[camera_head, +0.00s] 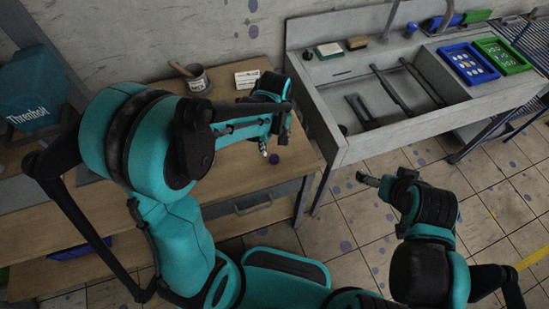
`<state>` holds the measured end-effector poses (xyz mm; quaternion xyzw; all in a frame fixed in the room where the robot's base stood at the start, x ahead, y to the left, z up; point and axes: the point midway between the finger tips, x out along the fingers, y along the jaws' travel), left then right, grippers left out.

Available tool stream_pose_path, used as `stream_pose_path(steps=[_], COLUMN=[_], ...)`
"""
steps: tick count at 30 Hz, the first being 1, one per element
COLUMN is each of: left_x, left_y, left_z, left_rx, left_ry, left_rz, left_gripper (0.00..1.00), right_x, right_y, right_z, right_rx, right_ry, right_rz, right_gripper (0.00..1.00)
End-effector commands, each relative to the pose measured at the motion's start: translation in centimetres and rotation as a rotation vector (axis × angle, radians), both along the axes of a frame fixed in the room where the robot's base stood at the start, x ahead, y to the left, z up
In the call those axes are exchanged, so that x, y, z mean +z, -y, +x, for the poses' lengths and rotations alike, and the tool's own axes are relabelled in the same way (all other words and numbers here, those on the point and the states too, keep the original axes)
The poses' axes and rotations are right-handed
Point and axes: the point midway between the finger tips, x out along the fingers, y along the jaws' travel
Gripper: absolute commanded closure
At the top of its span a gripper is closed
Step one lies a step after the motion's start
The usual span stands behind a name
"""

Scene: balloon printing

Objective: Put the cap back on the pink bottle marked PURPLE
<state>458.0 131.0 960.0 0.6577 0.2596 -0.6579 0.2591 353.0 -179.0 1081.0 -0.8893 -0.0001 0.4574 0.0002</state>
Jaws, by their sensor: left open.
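My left gripper (274,147) is open above the right end of the wooden table, pointing down. A small dark purple round thing (274,158), which looks like a cap, sits on the table just below its fingertips. I cannot tell whether the fingers touch it. No pink bottle can be made out; my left arm covers much of the table. My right gripper (368,180) is out over the tiled floor, away from the table. It is seen side-on, and its opening cannot be judged.
On the wooden table (245,185), a can with a brush (197,79) and a white labelled box (247,79) stand at the back. A teal box (32,88) is at the left. The sink (375,92) with blue (468,63) and green (502,55) trays is at the right.

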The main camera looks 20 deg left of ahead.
Motion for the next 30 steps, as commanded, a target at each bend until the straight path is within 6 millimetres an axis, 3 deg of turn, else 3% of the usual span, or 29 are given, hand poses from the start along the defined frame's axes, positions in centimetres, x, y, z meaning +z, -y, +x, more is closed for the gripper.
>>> stream_pose_path(steps=[3, 13, 23, 30], left_x=[-1.5, -1.9, -6.5, -6.8], left_y=[0.0, 0.0, 0.0, 0.0], left_z=[0.0, 0.0, -0.2, -0.2], left_rx=[0.0, -0.001, -0.001, -0.001], left_ry=[0.0, 0.0, 0.0, 0.0], left_rz=[0.0, 0.0, 0.0, 0.0], left_gripper=[0.47, 0.47, 0.47, 0.47], right_x=[-0.6, -0.7, -2.7, -2.7], right_y=[0.0, 0.0, 0.0, 0.0], right_z=[0.0, 0.0, 0.0, 0.0], right_rx=[0.0, 0.0, 0.0, 0.0], right_ry=[0.0, 0.0, 0.0, 0.0], right_rz=[0.0, 0.0, 0.0, 0.0], right_gripper=[0.0, 0.0, 0.0, 0.0])
